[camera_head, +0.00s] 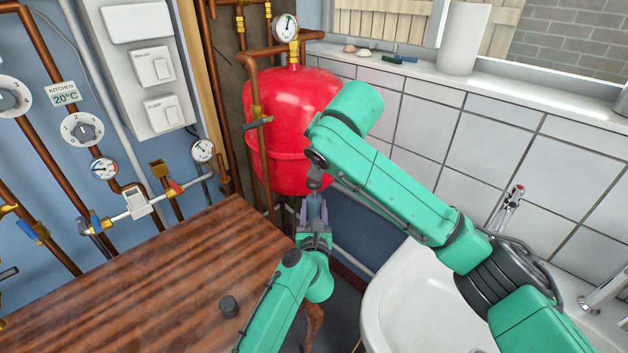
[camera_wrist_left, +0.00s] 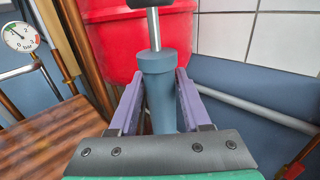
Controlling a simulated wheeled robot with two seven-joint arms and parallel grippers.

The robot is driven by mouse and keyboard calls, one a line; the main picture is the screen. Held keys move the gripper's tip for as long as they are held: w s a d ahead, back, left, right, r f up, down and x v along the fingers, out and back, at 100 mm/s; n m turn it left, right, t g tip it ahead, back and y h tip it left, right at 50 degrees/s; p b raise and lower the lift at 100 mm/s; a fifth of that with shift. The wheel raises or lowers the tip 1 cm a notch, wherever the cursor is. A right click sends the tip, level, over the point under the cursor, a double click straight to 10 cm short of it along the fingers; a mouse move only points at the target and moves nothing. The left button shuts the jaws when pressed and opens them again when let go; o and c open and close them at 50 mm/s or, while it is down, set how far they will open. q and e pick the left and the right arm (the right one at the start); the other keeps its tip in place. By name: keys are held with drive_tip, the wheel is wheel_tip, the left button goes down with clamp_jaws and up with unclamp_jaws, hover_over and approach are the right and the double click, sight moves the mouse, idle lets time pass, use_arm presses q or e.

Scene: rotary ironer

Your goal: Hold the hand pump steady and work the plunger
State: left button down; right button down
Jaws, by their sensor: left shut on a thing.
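The hand pump (camera_wrist_left: 160,95) is a blue-grey upright cylinder with a wider collar at its top. A pale metal plunger rod (camera_wrist_left: 154,30) rises out of it to a dark handle (camera_wrist_left: 150,3), cut off by the top edge of the left wrist view. My left gripper (camera_head: 313,213) is shut on the pump body, with a purple finger on each side. In the head view the pump is small and partly hidden, with the handle (camera_head: 315,181) just above the fingers. My right arm reaches in from the right, above the pump; its gripper fingers do not show.
A red tank (camera_head: 290,95) stands right behind the pump. A white basin (camera_head: 415,300) is at lower right. Copper pipes and gauges line the left wall.

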use_arm(q)
drive_tip(key=shift+c, duration=1.4)
unclamp_jaws()
drive_tip(key=shift+s, duration=0.1)
